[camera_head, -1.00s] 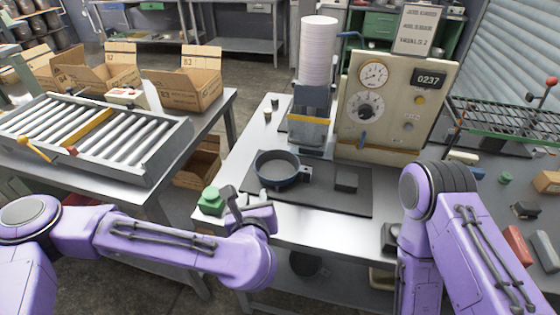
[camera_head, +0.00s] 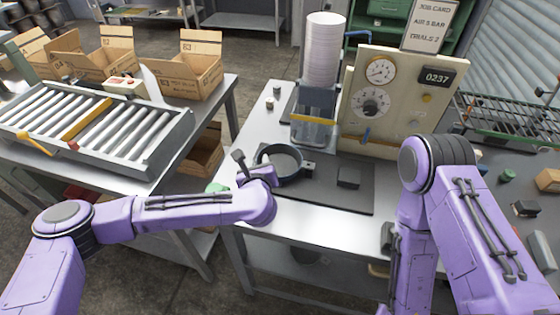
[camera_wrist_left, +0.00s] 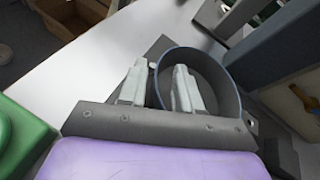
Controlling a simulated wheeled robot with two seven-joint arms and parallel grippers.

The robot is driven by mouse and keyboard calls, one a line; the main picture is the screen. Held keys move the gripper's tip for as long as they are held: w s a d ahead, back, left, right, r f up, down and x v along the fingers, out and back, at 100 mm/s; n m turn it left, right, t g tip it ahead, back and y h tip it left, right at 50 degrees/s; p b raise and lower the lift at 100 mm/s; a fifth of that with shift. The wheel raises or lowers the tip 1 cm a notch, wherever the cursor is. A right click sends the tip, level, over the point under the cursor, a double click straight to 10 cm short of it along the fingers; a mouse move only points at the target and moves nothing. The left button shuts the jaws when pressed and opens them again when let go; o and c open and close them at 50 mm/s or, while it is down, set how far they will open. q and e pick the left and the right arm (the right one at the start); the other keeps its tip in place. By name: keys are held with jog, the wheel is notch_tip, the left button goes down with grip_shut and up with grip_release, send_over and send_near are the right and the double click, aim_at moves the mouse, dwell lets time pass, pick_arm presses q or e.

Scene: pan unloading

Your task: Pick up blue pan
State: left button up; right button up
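The blue pan (camera_head: 284,180) is a round, dark pan with a blue rim and a short handle at its right. It sits on the dark mat at the front of the middle bench. My left gripper (camera_head: 263,169) is at the pan's left edge. In the left wrist view, the left gripper (camera_wrist_left: 158,82) is open. One finger is outside the wall of the pan (camera_wrist_left: 236,98) and the other is over its inside, with the rim between them. I cannot tell whether either finger touches. My right arm is at the right, but its gripper is out of view.
A green button (camera_head: 217,187) is left of my left gripper. Behind the pan stand a white stack (camera_head: 321,50) on a holder and a gauge panel (camera_head: 388,125). A dark block (camera_head: 348,177) lies right of the pan. A roller conveyor (camera_head: 125,130) is at the left.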

pick_arm(q)
grip_shut()
